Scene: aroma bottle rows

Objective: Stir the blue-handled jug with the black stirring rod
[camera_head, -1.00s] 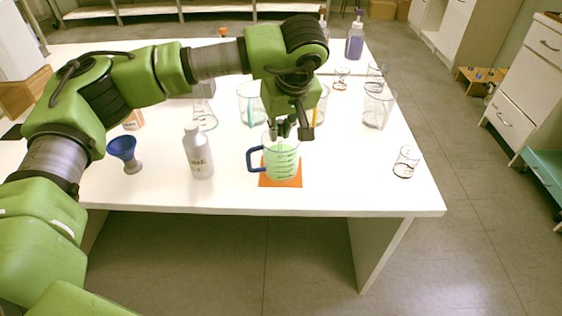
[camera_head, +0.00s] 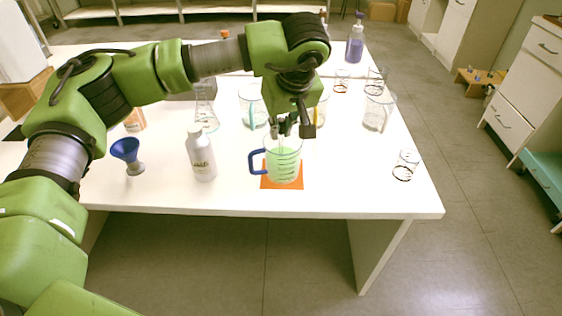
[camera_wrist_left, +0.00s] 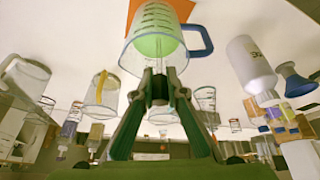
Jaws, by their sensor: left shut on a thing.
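The blue-handled jug (camera_head: 284,170) stands upright on an orange mat (camera_head: 283,186) near the table's front edge, with pale green liquid inside and its handle to the left. The jug also shows in the wrist view (camera_wrist_left: 155,27), which looks inverted. My left gripper (camera_head: 290,128) points down over the jug's mouth. Its fingertips (camera_wrist_left: 160,75) are close together, shut on a thin stirring rod. The rod is hard to make out; its colour and lower end are not clear.
A white bottle (camera_head: 201,158) and a blue funnel (camera_head: 126,151) stand left of the jug. Beakers with a cyan stripe (camera_head: 251,106) and a yellow stripe (camera_head: 317,112) stand behind. A small glass (camera_head: 405,166) is at right, with clear table between.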

